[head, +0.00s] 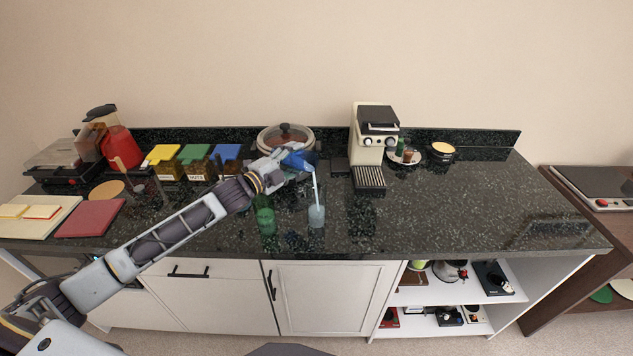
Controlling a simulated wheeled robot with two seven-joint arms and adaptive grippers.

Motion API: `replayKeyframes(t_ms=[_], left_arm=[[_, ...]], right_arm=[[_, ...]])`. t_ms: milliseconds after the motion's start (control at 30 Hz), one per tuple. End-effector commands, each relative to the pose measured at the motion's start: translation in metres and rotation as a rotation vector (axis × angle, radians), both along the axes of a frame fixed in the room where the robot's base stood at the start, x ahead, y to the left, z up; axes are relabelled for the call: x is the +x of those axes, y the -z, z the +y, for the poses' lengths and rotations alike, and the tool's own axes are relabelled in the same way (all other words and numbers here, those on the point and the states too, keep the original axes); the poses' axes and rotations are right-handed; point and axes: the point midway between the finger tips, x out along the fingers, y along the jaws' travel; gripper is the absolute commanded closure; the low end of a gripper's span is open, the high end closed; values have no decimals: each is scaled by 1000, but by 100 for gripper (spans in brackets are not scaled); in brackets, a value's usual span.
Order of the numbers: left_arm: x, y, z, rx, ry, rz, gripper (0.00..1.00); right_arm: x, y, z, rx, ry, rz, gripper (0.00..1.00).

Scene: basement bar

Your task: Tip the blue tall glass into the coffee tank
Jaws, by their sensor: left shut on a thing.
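The blue tall glass (302,158) is held by my left gripper (284,163) above the counter, right of centre-left. It is tilted well over, with its mouth towards the right. A thin pale blue streak, looking like poured liquid, runs from the glass down to a small translucent pale container (317,217). That container stands upright on the counter and looks like the coffee tank, though I cannot be sure. My left gripper is shut on the glass and partly hides it. My right gripper is not in view.
A green glass (266,219) stands left of the pale container. Behind are a lidded pot (286,136) and a cream coffee machine (370,142). Jars with coloured lids (194,155) and a red-and-black jug (119,145) stand left. The counter's right side (480,205) is clear.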

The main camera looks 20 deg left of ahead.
Motion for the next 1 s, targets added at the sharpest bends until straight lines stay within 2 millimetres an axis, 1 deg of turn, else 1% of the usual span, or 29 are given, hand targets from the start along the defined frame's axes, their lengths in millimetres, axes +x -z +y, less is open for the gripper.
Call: replayKeyframes(t_ms=[1000], left_arm=[[-2,-7,-5,72,0,-36,88]], right_arm=[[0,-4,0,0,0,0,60]])
